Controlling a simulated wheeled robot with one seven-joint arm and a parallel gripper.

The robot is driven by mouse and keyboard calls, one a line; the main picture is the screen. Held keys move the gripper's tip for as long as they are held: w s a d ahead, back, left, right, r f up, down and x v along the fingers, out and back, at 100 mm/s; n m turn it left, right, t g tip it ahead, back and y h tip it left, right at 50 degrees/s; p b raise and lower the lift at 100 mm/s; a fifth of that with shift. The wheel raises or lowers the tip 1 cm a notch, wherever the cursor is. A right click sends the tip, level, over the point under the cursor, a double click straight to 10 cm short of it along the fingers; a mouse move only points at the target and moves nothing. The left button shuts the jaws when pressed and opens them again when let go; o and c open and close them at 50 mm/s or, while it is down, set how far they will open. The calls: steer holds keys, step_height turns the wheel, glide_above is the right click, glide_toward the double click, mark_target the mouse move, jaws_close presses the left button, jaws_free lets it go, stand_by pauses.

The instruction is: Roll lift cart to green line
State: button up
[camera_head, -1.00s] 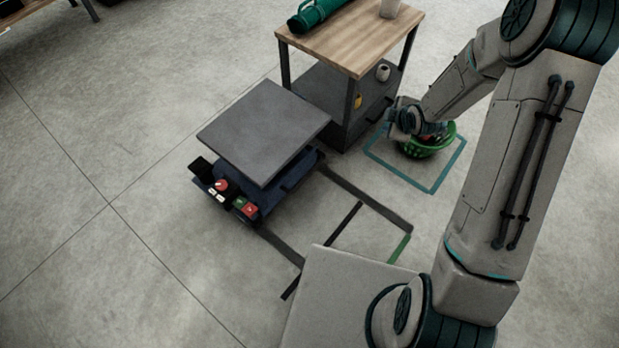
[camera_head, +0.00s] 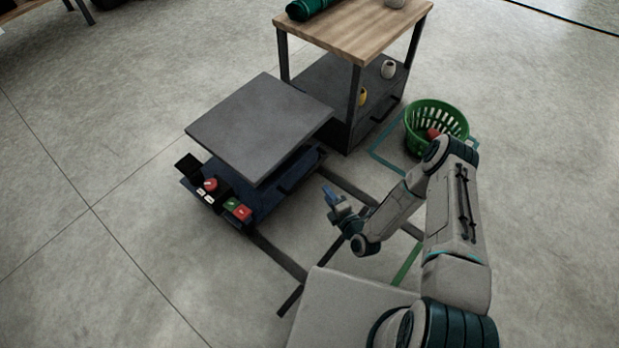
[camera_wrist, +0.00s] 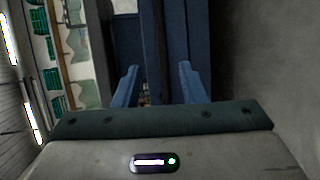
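The lift cart has a dark grey flat platform (camera_head: 260,122) over a blue base (camera_head: 262,195), with a panel of red and green buttons (camera_head: 236,209) at its near left corner. It stands at the far end of dark floor strips (camera_head: 350,190). The green line (camera_head: 406,266) is on the floor to the lower right, partly covered by my arm. My gripper (camera_head: 330,194) is to the right of the cart, apart from it. In the wrist view its blue fingers (camera_wrist: 158,78) stand apart, with dark blue upright surfaces beyond them and nothing clearly held.
A wood-topped table (camera_head: 360,28) stands just behind the cart, with small cups on its lower shelf. A green basket (camera_head: 436,122) with red contents sits at a teal floor outline (camera_head: 385,150) to the right. Floor at left is clear.

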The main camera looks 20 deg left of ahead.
mark_target(309, 172)
steer(key=shift+b+x, duration=2.7)
steer(key=shift+x, duration=4.1)
steer(key=shift+s+a+f, duration=0.1)
jaws_close()
